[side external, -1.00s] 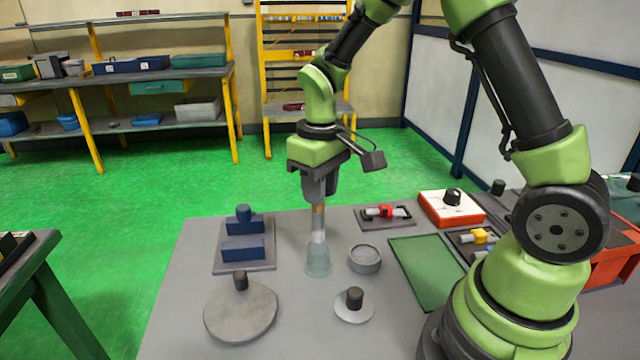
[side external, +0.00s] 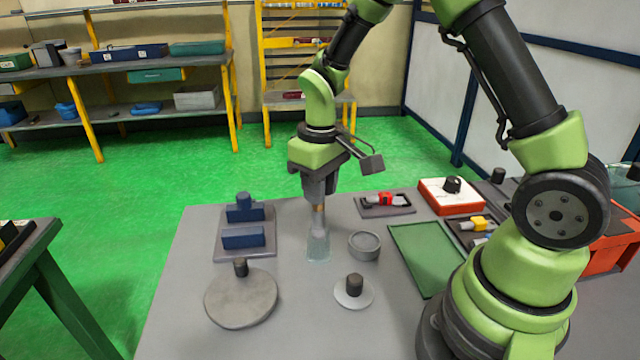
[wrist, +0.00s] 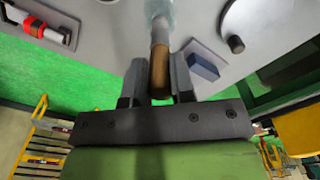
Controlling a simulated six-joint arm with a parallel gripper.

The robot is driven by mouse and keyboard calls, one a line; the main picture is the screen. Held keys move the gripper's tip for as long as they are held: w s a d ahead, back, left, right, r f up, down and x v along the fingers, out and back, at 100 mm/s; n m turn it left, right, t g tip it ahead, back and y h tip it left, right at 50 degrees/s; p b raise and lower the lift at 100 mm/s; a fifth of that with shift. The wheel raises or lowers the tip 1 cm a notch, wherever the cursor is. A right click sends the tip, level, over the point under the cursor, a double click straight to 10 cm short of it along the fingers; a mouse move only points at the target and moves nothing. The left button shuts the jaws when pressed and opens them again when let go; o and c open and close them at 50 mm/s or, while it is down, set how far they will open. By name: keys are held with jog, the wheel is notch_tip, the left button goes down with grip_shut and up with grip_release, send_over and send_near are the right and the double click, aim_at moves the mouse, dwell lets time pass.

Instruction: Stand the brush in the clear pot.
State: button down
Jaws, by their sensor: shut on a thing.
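The clear pot (side external: 318,252) stands on the grey table, left of the small round grey dish. The brush (side external: 319,222) is upright, its pale lower part down inside the pot. My gripper (side external: 318,203) is shut on the brush's upper end, just above the pot's rim. In the wrist view the brush's brown handle (wrist: 160,70) lies between the two fingers of my gripper (wrist: 158,80), and the pot (wrist: 159,12) shows at the top edge around the brush's far end. Whether the brush touches the pot's bottom cannot be told.
The round grey dish (side external: 364,246) is close to the right of the pot. A blue block fixture (side external: 243,238) is to the left. A grey disc (side external: 241,298) and a small knobbed disc (side external: 354,293) lie nearer. A green mat (side external: 425,262) is at the right.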

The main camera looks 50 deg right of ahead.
jog(key=shift+f, duration=0.3)
jog(key=shift+f, duration=0.7)
jog(key=shift+f, duration=0.1)
dwell(0.5)
jog(key=c, duration=0.7)
grip_release()
jog(key=shift+o, duration=0.2)
jog(key=shift+r, duration=3.55)
